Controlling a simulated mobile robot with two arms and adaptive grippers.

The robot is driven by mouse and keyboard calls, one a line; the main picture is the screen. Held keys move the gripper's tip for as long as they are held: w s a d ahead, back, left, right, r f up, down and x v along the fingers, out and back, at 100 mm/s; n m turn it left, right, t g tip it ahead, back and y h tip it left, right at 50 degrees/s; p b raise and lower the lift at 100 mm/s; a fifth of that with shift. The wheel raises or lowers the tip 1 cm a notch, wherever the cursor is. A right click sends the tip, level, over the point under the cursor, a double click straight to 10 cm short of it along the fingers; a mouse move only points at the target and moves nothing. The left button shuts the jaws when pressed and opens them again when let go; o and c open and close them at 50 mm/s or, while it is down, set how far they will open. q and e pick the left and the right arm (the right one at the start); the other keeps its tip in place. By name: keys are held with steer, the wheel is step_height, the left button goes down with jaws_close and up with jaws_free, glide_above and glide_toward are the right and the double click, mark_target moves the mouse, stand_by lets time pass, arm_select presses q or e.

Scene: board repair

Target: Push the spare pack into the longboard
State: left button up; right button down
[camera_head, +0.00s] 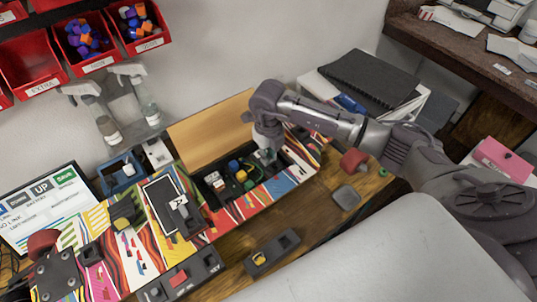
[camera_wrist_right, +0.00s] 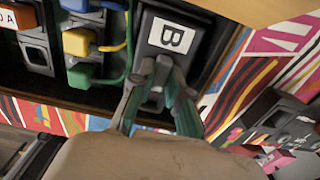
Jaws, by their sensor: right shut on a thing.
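The longboard (camera_head: 283,184) has a bright striped surface and an open bay that holds coloured connectors with wires (camera_head: 240,172). My right gripper (camera_head: 268,155) reaches down into the right part of the bay. In the right wrist view, the gripper (camera_wrist_right: 162,78) is shut on the near end of a black pack labelled B (camera_wrist_right: 172,38). This pack is at the bay, beside yellow, blue and green connectors; I cannot tell how deep it sits. Another dark pack labelled A (camera_head: 172,206) lies on the board to the left. My left gripper is not in view.
A wooden panel (camera_head: 205,130) stands behind the bay. Red bins (camera_head: 85,42) and spray bottles (camera_head: 143,98) are at the back left. A black notebook (camera_head: 372,75) lies behind my right arm.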

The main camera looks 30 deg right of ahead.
steer(key=shift+f+b, duration=0.3)
steer(key=shift+f, duration=0.1)
stand_by(0.4)
steer(key=c, duration=1)
jaws_free()
steer(key=shift+c, duration=0.2)
steer(key=shift+o, duration=1.4)
steer(key=shift+r, duration=0.35)
steer(key=shift+r+p, duration=0.95)
steer(key=shift+r, duration=0.15)
steer(key=shift+r, duration=0.2)
